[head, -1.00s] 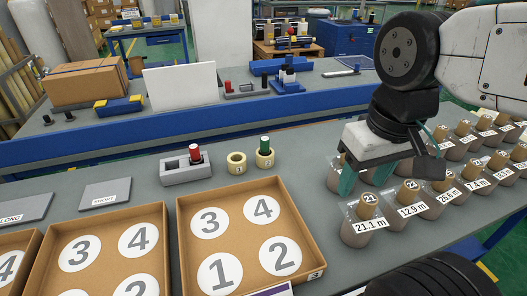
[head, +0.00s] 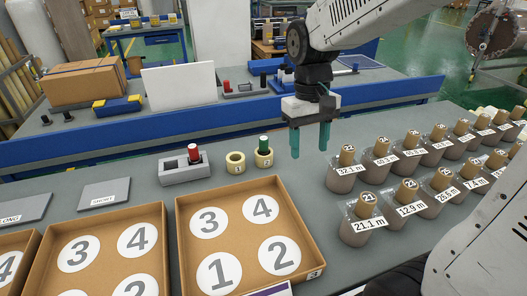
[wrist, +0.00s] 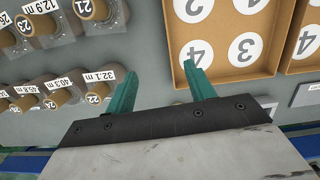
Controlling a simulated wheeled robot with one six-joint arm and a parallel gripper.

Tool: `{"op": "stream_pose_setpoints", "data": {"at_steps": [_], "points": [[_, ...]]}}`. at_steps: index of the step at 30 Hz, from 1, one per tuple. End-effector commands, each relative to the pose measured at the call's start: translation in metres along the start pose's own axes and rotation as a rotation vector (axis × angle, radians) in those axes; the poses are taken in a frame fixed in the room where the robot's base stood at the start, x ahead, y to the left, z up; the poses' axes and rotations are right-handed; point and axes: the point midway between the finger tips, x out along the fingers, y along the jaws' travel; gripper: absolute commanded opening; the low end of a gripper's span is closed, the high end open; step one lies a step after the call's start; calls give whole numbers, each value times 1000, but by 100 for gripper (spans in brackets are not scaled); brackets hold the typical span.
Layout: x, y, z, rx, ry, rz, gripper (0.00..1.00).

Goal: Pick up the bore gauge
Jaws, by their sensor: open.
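Two gauge-like pieces stand left of my gripper in the head view; I cannot tell which is the bore gauge. One has a red cap (head: 193,152) and stands in a grey block (head: 178,174) with an empty hole beside it. The other has a green cap (head: 264,143) and stands at a cream ring (head: 264,159). Another cream ring (head: 236,162) sits between them. My gripper (head: 309,152) is open and empty, fingers pointing down, above the table to the right of the green-capped piece. In the wrist view my gripper (wrist: 160,72) shows bare table between its fingers; neither capped piece shows.
Cardboard trays with numbered circles (head: 184,238) lie in front. Rows of wrapped rolls with length labels (head: 362,226) fill the right side. Grey plates (head: 104,196) lie at the left. A blue-edged bench (head: 180,126) is behind. The table between rings and rolls is clear.

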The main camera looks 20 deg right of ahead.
Motion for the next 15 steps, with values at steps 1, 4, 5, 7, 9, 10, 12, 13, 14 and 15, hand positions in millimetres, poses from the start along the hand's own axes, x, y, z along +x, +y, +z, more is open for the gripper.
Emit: {"op": "stream_pose_setpoints", "data": {"at_steps": [1, 4, 5, 7, 9, 10, 12, 13, 14, 15], "points": [[6, -1, -20, -8, -13, 0, 54], [16, -2, -59, -24, -23, 0, 54], [20, -2, -72, -29, -23, 0, 54], [29, -3, -100, -41, -26, 0, 54], [40, -4, -130, -54, -22, 0, 54], [45, -5, -142, -60, -21, 1, 54], [56, -6, -170, -74, -10, 1, 54], [60, -6, -182, -79, -4, 1, 54], [64, -6, -193, -84, 3, 2, 54], [68, -7, -207, -91, 15, 2, 54]]}}
